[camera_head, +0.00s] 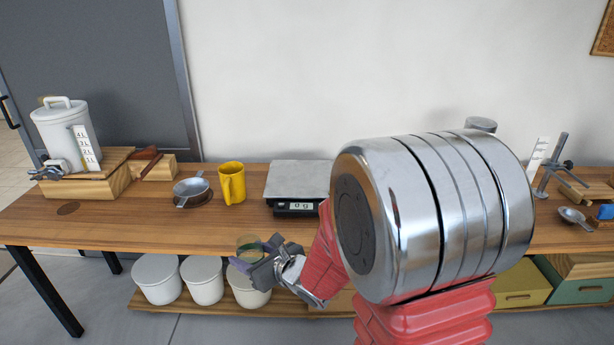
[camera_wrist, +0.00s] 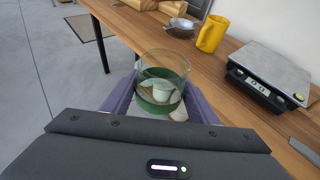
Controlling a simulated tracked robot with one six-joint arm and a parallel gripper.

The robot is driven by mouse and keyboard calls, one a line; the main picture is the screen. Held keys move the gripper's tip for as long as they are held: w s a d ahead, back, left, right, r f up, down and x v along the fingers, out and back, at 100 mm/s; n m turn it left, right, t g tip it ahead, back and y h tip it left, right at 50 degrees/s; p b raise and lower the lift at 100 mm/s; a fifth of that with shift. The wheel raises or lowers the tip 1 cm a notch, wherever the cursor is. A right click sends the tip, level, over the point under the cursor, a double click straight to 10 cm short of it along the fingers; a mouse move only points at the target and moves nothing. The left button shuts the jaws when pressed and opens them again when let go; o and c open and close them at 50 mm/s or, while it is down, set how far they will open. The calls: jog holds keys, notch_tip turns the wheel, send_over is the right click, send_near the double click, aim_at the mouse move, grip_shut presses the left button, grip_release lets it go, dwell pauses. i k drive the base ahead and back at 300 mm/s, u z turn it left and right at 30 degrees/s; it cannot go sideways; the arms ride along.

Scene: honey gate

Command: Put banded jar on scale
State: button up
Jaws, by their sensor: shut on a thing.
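The banded jar (camera_wrist: 163,75), a clear glass with a green band, is held between the fingers of my gripper (camera_wrist: 160,100) in the wrist view. In the head view the jar (camera_head: 249,244) is at the end of my gripper (camera_head: 262,262), in front of the table's front edge and apart from the scale. It looks roughly upright and see-through. The scale (camera_head: 300,180) has a grey metal plate and a dark base with a lit display. It stands on the table, and its plate is bare. The scale (camera_wrist: 268,68) is at the right in the wrist view.
A yellow jug (camera_head: 232,183) and a small metal strainer or pan (camera_head: 191,190) stand left of the scale on the wooden table (camera_head: 130,226). A white dispenser (camera_head: 66,135) is at far left. White tubs (camera_head: 157,280) stand on the low shelf. My arm hides the table's middle right.

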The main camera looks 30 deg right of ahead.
aim_at(303, 177)
jog(key=u, duration=0.05)
jog(key=i, duration=1.85)
